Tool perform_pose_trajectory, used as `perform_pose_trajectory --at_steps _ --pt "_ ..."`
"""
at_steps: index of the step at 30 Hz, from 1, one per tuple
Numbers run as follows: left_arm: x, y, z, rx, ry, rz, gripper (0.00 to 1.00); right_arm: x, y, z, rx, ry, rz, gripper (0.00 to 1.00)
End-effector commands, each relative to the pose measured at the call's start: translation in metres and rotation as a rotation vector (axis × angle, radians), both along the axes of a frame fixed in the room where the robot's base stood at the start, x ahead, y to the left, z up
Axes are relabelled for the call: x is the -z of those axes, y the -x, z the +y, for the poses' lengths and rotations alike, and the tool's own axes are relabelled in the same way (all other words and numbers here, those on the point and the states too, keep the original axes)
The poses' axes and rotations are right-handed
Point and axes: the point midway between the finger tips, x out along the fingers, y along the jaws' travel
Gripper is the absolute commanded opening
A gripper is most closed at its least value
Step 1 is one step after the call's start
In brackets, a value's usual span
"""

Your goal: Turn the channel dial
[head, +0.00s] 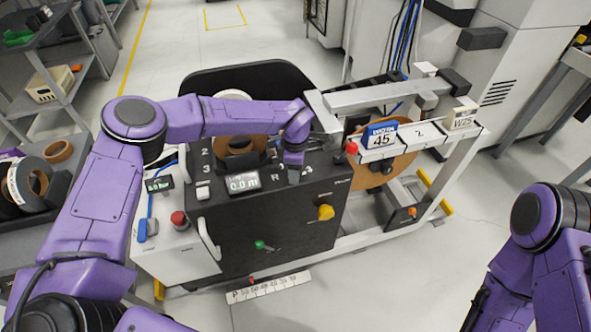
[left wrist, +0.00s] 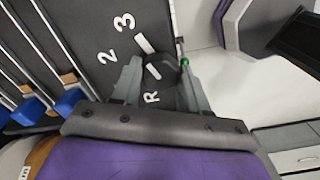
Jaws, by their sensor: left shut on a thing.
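The channel dial (left wrist: 160,66) is a dark knob with a white mark, on a dark panel printed with 2, 3 and R. In the left wrist view, the two grey fingers of my left gripper (left wrist: 161,84) stand on either side of it and are shut on it. A white tick on the panel lies just beyond the knob. In the head view, my left gripper (head: 292,174) reaches down onto the top of the black machine panel (head: 290,215), and hides the dial there. My right gripper shows only as a dark part at the lower right edge; its fingertips are not clear.
A small display (head: 243,182) reads 0.0 m beside the left gripper. Signs and small boxes stand on a rail (head: 420,140) at right.

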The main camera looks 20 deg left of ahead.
Motion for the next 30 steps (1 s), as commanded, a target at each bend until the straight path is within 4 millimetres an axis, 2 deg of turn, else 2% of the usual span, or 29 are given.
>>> perform_pose_trajectory --at_steps 2,3,5,13,16,24,30 --pt "-0.002 -0.002 0.001 0.000 0.000 -0.007 0.14 0.000 0.000 0.000 0.000 0.000 0.000 0.56" --pt "-0.002 -0.002 0.001 0.000 -0.001 -0.007 0.54 0.000 0.000 0.000 0.000 0.000 0.000 0.56" --pt "-0.002 -0.002 0.001 0.000 -0.001 -0.006 0.70 0.000 0.000 0.000 0.000 0.000 0.000 0.56" --pt "-0.001 -0.001 0.000 0.000 -0.001 -0.003 0.70 0.000 0.000 0.000 0.000 0.000 0.000 0.56" --pt "-0.009 -0.002 0.000 -0.001 0.000 -0.005 0.70 0.003 0.000 0.000 0.000 0.000 0.000 0.56" --pt "-0.070 -0.002 0.001 -0.002 0.000 -0.008 0.70 0.018 0.000 0.000 0.000 0.000 0.000 0.56" --pt "-0.101 -0.001 0.001 -0.002 -0.001 -0.005 0.70 0.022 0.000 0.000 0.000 0.000 0.000 0.56"
